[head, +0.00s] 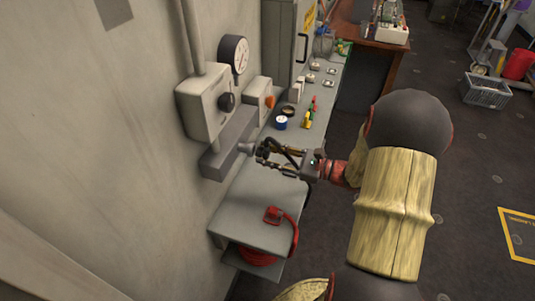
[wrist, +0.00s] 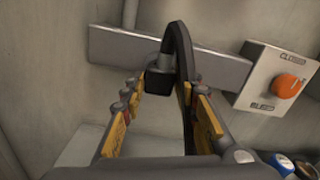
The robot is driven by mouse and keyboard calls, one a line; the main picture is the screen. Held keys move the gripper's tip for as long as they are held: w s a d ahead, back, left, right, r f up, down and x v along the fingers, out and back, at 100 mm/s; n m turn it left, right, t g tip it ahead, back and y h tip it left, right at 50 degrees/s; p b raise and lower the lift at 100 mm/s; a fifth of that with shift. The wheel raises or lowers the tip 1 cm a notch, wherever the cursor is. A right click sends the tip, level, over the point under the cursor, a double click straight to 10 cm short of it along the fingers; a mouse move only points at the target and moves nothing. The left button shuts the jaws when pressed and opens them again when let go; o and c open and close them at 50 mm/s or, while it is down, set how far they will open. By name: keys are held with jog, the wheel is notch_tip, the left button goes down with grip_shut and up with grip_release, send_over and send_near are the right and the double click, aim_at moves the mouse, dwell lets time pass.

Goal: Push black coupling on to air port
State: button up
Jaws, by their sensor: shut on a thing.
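The black coupling (head: 262,152) is at the tips of my gripper (head: 272,160), in front of the wall. Its black hose (wrist: 182,50) arches up and back past the fingers in the wrist view. The wrist view shows the coupling (wrist: 158,83) between the fingertips of my gripper (wrist: 163,98), which is shut on it. The grey air port (head: 246,148) sticks out from the grey bar on the wall, close in front of the coupling. I cannot tell whether they touch, as the coupling and hose partly cover the port in the wrist view.
A red coupling (head: 272,214) with a red hose lies on the grey bench (head: 250,195). A valve box with an orange knob (wrist: 289,86) is on the wall to the right. A gauge (head: 234,54) hangs above. A blue-lidded tin (head: 281,123) stands beyond my gripper.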

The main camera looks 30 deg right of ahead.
jog(key=shift+w+a, duration=0.3)
jog(key=shift+w, duration=0.15)
dwell(0.6)
jog(key=o, duration=1.1)
jog(key=v, duration=1.2)
